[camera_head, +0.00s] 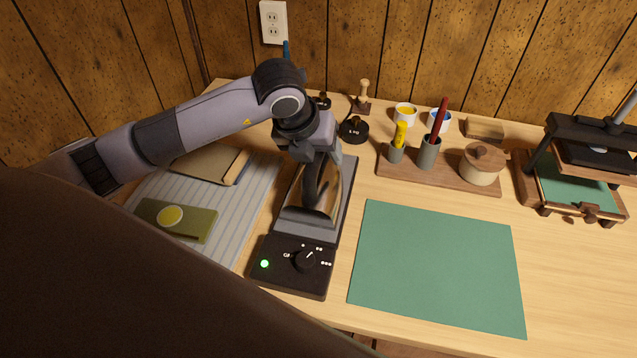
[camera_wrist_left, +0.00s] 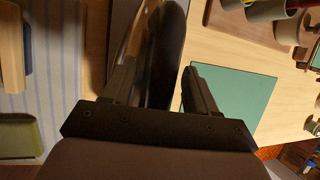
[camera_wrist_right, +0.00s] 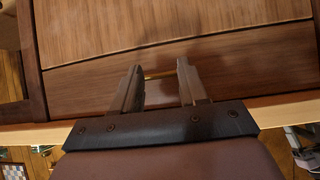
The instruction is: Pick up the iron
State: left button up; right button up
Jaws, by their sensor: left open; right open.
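The iron (camera_head: 322,207), with a metallic body and dark handle, sits on a dark base (camera_head: 283,262) with a dial and a lit green light. My left gripper (camera_head: 316,160) is above the iron, pointing down. In the left wrist view, the iron's dark handle (camera_wrist_left: 168,55) shows between the open fingers of my left gripper (camera_wrist_left: 160,75). I cannot tell whether a finger touches it. My right gripper (camera_wrist_right: 158,80) is open and empty. It shows only in the right wrist view, in front of brown wooden panels (camera_wrist_right: 220,60).
A green mat (camera_head: 440,265) lies right of the base. A striped cloth (camera_head: 235,212) with a green pad (camera_head: 178,220) lies left. A wooden tray (camera_head: 435,181) with cups and a lidded pot is behind the mat. A press (camera_head: 580,165) stands far right. Wooden wall behind.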

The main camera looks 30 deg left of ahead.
pick_arm(q)
jog(key=c, duration=0.9)
jog(key=shift+w+r, duration=0.1)
jog(key=shift+r, duration=0.05)
grip_shut()
pick_arm(e)
jog(key=shift+r, duration=0.1)
